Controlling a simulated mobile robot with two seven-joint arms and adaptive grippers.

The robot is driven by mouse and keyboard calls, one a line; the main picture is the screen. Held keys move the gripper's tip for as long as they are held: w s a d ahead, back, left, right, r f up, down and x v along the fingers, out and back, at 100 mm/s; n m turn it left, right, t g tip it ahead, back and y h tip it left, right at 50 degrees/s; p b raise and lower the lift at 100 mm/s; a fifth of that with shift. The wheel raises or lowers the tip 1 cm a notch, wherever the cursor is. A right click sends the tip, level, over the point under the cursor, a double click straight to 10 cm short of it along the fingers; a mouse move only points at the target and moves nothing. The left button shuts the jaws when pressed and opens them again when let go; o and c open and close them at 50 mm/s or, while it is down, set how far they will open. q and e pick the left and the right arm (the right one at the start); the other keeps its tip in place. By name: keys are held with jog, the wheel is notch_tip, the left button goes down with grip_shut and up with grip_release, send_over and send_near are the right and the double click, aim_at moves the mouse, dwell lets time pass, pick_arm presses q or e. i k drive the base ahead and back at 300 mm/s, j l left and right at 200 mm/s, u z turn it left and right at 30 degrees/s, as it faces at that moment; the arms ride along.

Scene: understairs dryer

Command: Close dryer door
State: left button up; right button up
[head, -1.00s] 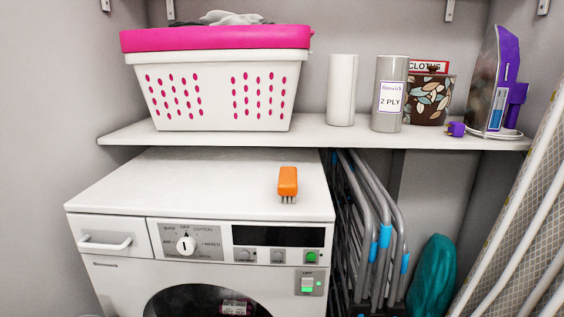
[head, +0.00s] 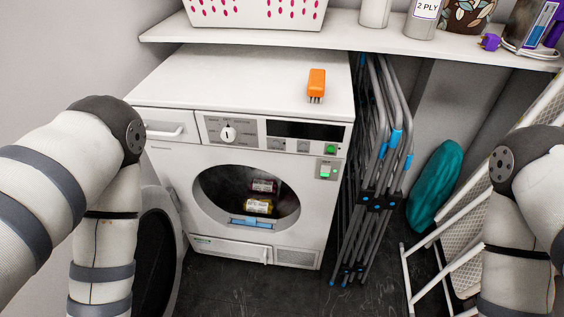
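The white dryer (head: 185,222) stands under the shelf, and its round opening (head: 235,185) is uncovered. Inside the dark drum I see a dark red item (head: 263,186) and a yellow one (head: 259,206). The dryer door (head: 158,245) is swung wide open to the left side of the machine. It is partly hidden behind my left arm. My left arm comes in at the left and my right arm at the right, both bent downward. Neither gripper shows, as both arms run out of the bottom of the picture.
An orange brush (head: 317,84) lies on the dryer top. Folded grey racks (head: 378,160) stand right of the dryer, with a teal bag (head: 435,184) beyond. A shelf (head: 350,36) above holds a white basket (head: 260,13). Dark floor (head: 225,285) is clear in front.

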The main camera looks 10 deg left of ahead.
aim_at(157, 256)
jog(key=k+j+u, duration=0.2)
jog(key=k+u, duration=0.2)
jog(key=i+j+u, duration=0.3)
jog(key=k, duration=0.05)
